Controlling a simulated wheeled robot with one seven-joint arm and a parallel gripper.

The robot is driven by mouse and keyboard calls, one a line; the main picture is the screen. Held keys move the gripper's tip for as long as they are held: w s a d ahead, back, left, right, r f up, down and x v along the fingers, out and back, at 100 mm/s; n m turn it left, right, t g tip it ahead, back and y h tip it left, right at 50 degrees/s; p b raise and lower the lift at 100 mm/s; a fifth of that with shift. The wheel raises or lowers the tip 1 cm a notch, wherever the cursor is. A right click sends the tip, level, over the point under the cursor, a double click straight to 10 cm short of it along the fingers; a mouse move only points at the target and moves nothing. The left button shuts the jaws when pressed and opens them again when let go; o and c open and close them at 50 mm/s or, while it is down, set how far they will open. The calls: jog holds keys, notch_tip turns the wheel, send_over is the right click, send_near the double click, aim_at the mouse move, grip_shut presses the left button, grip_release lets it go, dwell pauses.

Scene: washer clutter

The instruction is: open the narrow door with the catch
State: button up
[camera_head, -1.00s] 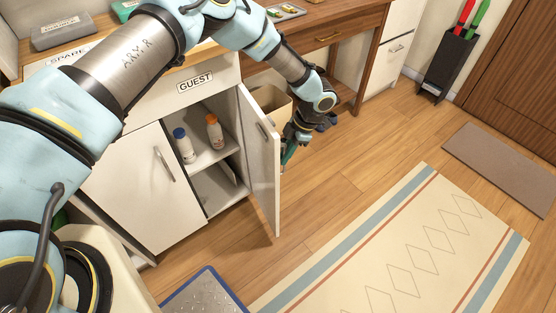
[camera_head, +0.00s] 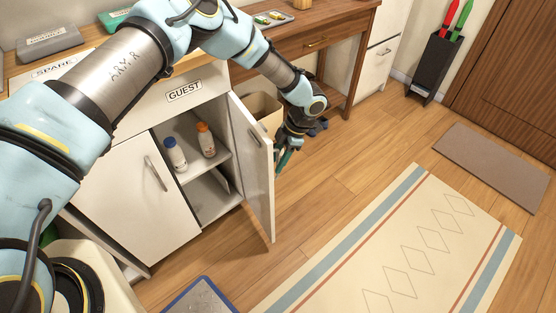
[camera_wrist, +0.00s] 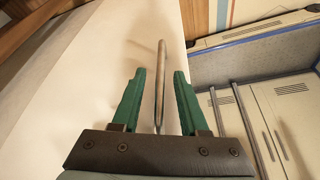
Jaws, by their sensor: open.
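The narrow door (camera_head: 262,190) at the right of the white cabinet under the GUEST label (camera_head: 184,92) stands swung out, with the shelves behind it exposed. No catch is clearly visible.
The wider left door (camera_head: 140,195) is shut. A white bottle with blue cap (camera_head: 175,155) and one with orange cap (camera_head: 206,140) stand inside. A beige bin (camera_head: 264,108) stands behind the open door. A patterned rug (camera_head: 400,250) lies on clear floor at right.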

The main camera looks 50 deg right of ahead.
jog(key=b+v, duration=0.1)
jog(key=v, duration=0.9)
jog(key=shift+d+r+b, duration=0.2)
jog(key=shift+r+b, duration=0.15)
jog(key=shift+b, duration=0.05)
jog(key=shift+s, duration=0.2)
